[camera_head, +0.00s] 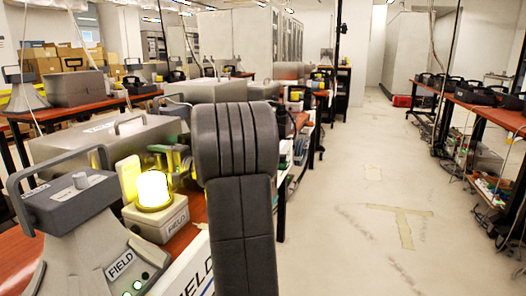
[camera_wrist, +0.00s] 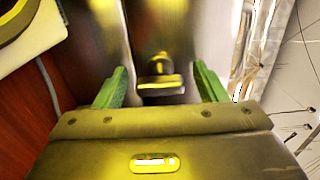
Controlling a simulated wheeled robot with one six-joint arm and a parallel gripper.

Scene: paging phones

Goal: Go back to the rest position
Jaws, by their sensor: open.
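My gripper (camera_wrist: 160,68) shows in the wrist view with its two green fingers spread apart and nothing held between them. A shiny metal surface with a small dark and yellow latch-like part (camera_wrist: 160,82) lies beyond the fingers. I cannot tell whether they touch it. In the head view my dark grey arm fills the middle and hides part of the bench. Green parts, probably my gripper (camera_head: 178,160), show left of the arm beside a metal case (camera_head: 110,140). A grey field phone (camera_head: 82,200) with a handle and a FIELD label stands at the lower left.
A glowing yellow lamp (camera_head: 154,188) sits on a pale box beside the phone. The red-brown bench (camera_head: 30,252) carries this equipment. More benches with cases stand behind at left, and another bench (camera_head: 497,112) runs along the right. The pale aisle floor (camera_head: 370,215) between them is clear.

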